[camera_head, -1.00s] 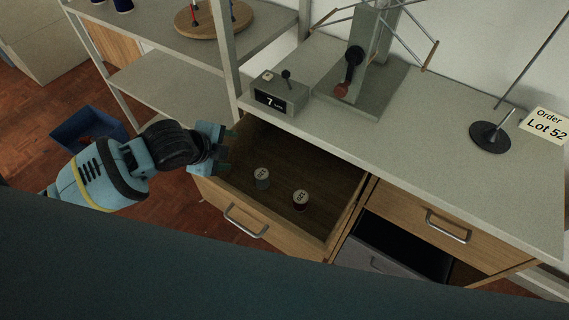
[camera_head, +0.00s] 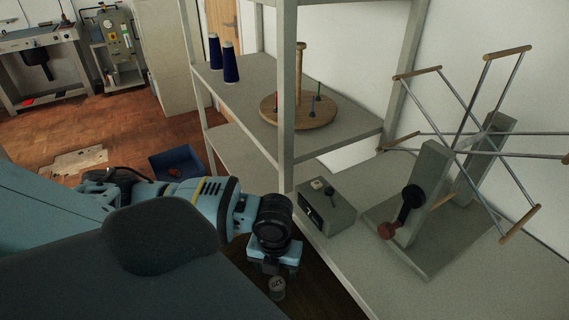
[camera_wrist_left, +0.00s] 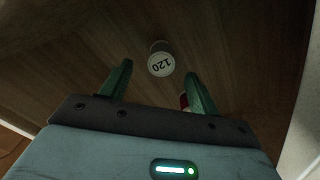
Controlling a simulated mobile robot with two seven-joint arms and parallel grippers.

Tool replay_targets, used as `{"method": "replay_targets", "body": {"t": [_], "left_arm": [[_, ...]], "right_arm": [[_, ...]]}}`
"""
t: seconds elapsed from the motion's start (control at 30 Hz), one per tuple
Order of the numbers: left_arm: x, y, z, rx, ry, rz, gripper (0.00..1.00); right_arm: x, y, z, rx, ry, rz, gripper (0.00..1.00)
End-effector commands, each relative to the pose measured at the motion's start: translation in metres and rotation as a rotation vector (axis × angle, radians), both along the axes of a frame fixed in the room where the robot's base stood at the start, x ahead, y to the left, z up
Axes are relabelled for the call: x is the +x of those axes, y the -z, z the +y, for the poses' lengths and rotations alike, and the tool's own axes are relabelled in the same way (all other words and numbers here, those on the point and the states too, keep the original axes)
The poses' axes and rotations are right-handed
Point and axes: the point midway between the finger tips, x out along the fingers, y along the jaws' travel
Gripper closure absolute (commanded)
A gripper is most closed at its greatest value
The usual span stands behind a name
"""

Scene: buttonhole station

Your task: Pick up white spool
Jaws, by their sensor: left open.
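A pale spool with a round white top marked 120 stands in the open drawer; it shows in the head view (camera_head: 277,288) and in the left wrist view (camera_wrist_left: 160,64). I take it for the white spool. My left gripper (camera_head: 274,266) is over the drawer, close to this spool. In the left wrist view its green fingers (camera_wrist_left: 158,72) are spread, with the spool's top seen between and just beyond the tips, not gripped. A red and white piece, probably another spool (camera_wrist_left: 183,102), is mostly hidden behind the right finger. My right gripper is not in view.
The dark wooden drawer floor (camera_wrist_left: 75,45) is otherwise bare around the spool. A grey counter box (camera_head: 325,208) and a winder (camera_head: 430,200) stand on the worktop beside the drawer. A shelf post (camera_head: 287,100) rises behind my gripper. A blue bin (camera_head: 180,163) is on the floor.

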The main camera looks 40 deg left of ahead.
Motion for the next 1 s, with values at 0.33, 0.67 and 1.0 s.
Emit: {"method": "replay_targets", "body": {"t": [0.33,0.67,1.0], "left_arm": [[0.000,0.026,-0.001,-0.001,-0.002,0.000,0.39],[-0.002,0.057,-0.005,-0.002,-0.003,0.003,0.39],[-0.001,0.078,-0.004,-0.001,-0.002,-0.003,0.39]], "right_arm": [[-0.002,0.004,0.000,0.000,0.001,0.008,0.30],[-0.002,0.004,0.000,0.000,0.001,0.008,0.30],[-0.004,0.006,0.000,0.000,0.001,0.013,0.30]]}}
